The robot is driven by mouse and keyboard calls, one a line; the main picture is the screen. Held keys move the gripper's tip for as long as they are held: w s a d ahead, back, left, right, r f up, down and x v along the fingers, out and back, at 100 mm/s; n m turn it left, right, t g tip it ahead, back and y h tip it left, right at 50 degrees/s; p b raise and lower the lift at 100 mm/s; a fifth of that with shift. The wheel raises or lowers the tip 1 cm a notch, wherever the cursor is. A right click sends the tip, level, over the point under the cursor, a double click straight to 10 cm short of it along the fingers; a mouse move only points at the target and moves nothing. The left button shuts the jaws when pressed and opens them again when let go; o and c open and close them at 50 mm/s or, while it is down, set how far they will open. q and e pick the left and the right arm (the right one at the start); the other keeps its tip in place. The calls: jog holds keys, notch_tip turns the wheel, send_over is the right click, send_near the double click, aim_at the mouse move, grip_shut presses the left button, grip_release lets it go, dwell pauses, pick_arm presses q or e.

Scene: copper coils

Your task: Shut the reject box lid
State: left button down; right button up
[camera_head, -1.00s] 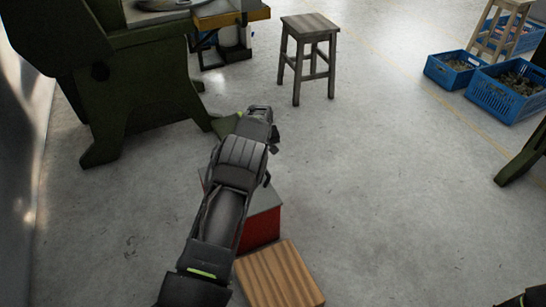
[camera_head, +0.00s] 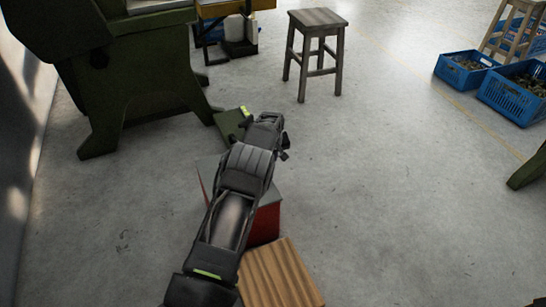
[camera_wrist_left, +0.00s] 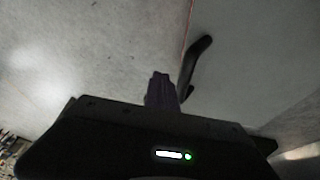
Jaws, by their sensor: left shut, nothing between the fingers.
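The reject box (camera_head: 265,226) is red with a grey top, low in the middle of the head view. My left arm crosses in front of it and hides much of the top, so the lid's angle is unclear there. In the left wrist view a pale grey panel (camera_wrist_left: 245,55) with a thin red edge and a dark curved handle (camera_wrist_left: 194,68) shows, probably the lid. My left gripper (camera_wrist_left: 162,88) is shut and empty, its tips just left of the handle, with a small gap in the picture. My right gripper is out of view.
A wooden slatted top (camera_head: 280,275) stands right in front of the box. A green machine (camera_head: 135,75) stands at the left, and a wooden stool (camera_head: 318,20) is beyond. Blue crates (camera_head: 517,92) are at the far right. The floor between is clear.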

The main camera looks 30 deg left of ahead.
pick_arm(q)
jog(key=p+v, duration=0.3)
jog(key=v, duration=0.4)
jog(key=shift+s+r, duration=0.15)
jog(key=shift+r, duration=0.2)
dwell(0.4)
